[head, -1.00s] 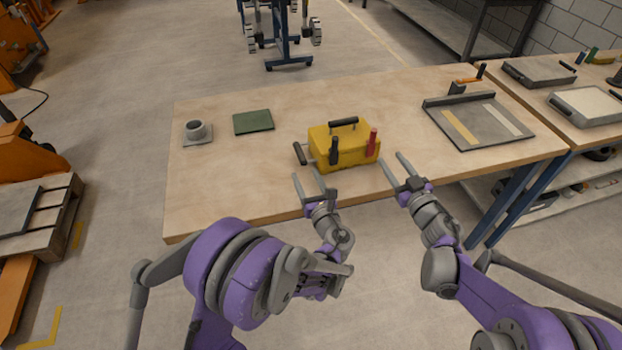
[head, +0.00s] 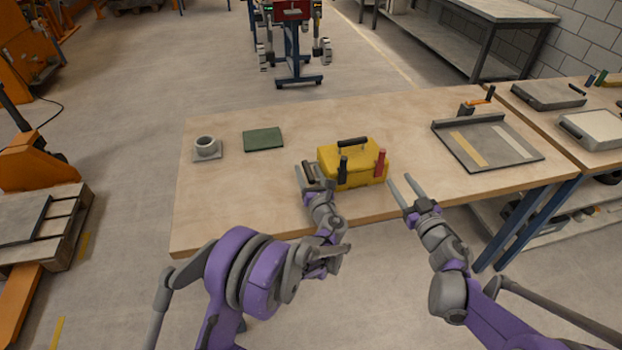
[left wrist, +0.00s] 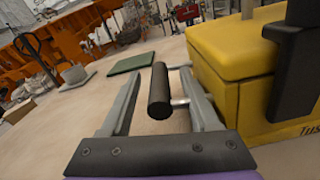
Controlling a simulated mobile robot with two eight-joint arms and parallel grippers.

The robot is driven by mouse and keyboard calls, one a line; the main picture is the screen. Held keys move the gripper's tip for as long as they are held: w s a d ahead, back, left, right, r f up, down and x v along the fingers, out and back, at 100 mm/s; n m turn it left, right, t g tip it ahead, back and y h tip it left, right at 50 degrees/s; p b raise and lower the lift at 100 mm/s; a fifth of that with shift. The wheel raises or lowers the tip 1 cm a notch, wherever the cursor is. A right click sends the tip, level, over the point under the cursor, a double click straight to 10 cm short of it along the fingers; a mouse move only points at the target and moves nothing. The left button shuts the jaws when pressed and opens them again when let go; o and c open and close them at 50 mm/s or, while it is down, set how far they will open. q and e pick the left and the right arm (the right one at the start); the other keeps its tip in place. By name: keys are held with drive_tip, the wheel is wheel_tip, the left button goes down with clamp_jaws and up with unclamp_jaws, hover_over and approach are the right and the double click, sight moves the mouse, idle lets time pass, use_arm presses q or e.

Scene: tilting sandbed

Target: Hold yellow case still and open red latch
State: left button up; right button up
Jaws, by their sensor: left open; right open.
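The yellow case (head: 337,176) stands upright near the table's front edge, with a black handle (head: 352,142) on top. On its front are a black latch (head: 343,169) and the red latch (head: 380,163), both upright. A black side handle (head: 308,171) sticks out at its left. My left gripper (head: 313,178) is open at that side handle. In the left wrist view the side handle (left wrist: 159,92) lies between the two spread fingers, with a gap on the left. My right gripper (head: 400,181) is open and empty, to the right of the red latch and apart from it.
A green mat (head: 263,139) and a grey cup-shaped part on a plate (head: 207,153) lie left of the case. A grey tray (head: 455,158) with strips lies to the right. The wooden table (head: 240,200) is bare at front left.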

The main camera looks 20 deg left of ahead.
use_arm(q)
clamp_jaws()
idle(0.3)
idle(0.6)
idle(0.5)
